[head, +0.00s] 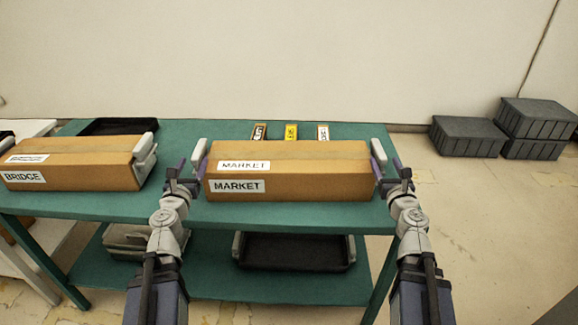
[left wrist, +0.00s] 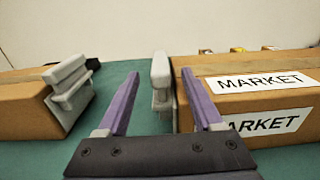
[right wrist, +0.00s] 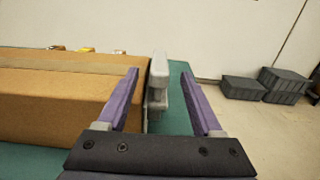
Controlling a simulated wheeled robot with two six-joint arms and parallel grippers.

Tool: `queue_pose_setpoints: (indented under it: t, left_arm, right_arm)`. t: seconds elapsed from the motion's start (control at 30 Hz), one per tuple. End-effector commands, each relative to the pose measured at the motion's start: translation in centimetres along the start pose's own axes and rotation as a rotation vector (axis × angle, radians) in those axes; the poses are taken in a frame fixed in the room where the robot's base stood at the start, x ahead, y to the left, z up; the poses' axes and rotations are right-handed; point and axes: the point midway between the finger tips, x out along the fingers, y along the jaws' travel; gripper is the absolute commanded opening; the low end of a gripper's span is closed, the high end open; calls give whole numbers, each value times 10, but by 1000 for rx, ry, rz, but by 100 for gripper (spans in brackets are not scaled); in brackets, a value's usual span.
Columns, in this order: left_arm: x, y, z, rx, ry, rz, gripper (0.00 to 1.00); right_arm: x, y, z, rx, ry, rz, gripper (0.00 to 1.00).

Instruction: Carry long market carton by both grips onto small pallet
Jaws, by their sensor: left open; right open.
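The long brown market carton (head: 310,186) lies on the green table, with white MARKET labels on its top and front. It has a pale grip at each end: the left grip (left wrist: 161,85) and the right grip (right wrist: 158,82). My left gripper (head: 184,172) is open at the carton's left end; in the left wrist view the left grip stands between its fingers, nearer the right one. My right gripper (head: 392,172) is open at the right end, with the right grip between its fingers. Contact cannot be told. I cannot identify the small pallet in view.
A BRIDGE carton (head: 75,172) with a pale grip lies to the left on the green table (head: 330,215). Several small labelled blocks (head: 291,132) stand behind the market carton. A black tray (head: 295,251) sits on the lower shelf. Dark crates (head: 467,137) stand on the floor at right.

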Motion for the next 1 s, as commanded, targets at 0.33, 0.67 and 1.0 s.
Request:
queue_pose_setpoints:
  t: [0.33, 0.67, 1.0]
  left_arm:
    - [1, 0, 0, 0, 0, 0, 68]
    - [29, 0, 0, 1, 0, -1, 68]
    - [75, 0, 0, 1, 0, -1, 68]
  right_arm:
    - [1, 0, 0, -1, 0, 0, 68]
    - [29, 0, 0, -1, 0, 1, 68]
    - [75, 0, 0, -1, 0, 1, 68]
